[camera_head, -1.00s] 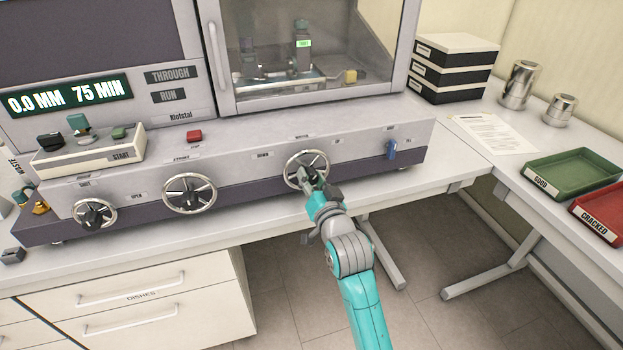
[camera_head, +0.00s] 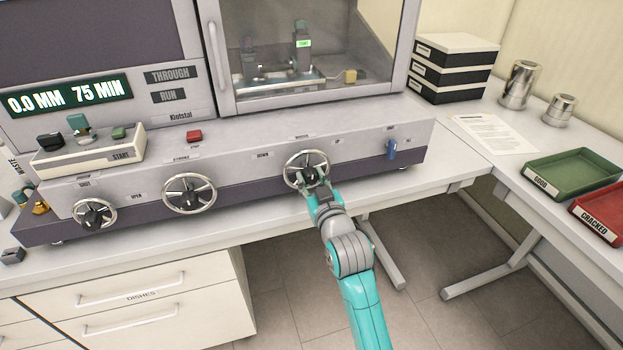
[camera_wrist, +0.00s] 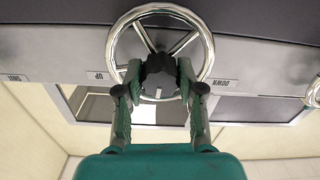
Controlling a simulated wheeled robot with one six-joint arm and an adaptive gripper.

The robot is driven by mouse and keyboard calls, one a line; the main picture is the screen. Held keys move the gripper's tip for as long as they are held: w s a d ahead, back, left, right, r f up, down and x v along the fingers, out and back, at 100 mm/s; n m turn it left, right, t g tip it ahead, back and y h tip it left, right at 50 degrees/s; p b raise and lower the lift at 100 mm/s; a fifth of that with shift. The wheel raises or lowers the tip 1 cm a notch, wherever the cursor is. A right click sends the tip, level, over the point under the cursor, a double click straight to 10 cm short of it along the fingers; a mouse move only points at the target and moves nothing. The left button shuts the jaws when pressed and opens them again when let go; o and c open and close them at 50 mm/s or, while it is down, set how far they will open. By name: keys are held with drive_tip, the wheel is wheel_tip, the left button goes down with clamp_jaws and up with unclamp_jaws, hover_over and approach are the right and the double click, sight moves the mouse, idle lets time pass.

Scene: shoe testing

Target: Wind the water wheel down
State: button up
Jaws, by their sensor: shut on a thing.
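The water wheel (camera_head: 306,156) is a chrome handwheel with spokes and a dark hub, on the front of the grey machine, between a DOWN label (camera_head: 262,155) and an UP label. My gripper (camera_head: 312,185) reaches it from below and in front. In the wrist view the wheel (camera_wrist: 205,36) appears upside down, and my gripper's green finger pads (camera_wrist: 157,82) stand on both sides of the dark hub (camera_wrist: 159,66), shut on it. The wheel's rim and spokes stay visible around the fingers.
The STROKE wheel (camera_head: 190,193) and another chrome wheel (camera_head: 95,214) sit to the left on the same panel. Green (camera_head: 575,172) and red (camera_head: 603,212) trays lie on the right bench. Floor shows below the bench.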

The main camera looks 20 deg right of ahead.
idle(0.3)
drive_tip(key=o, duration=1.1)
drive_tip(key=shift+o, duration=0.2)
drive_tip(key=s, duration=1.2)
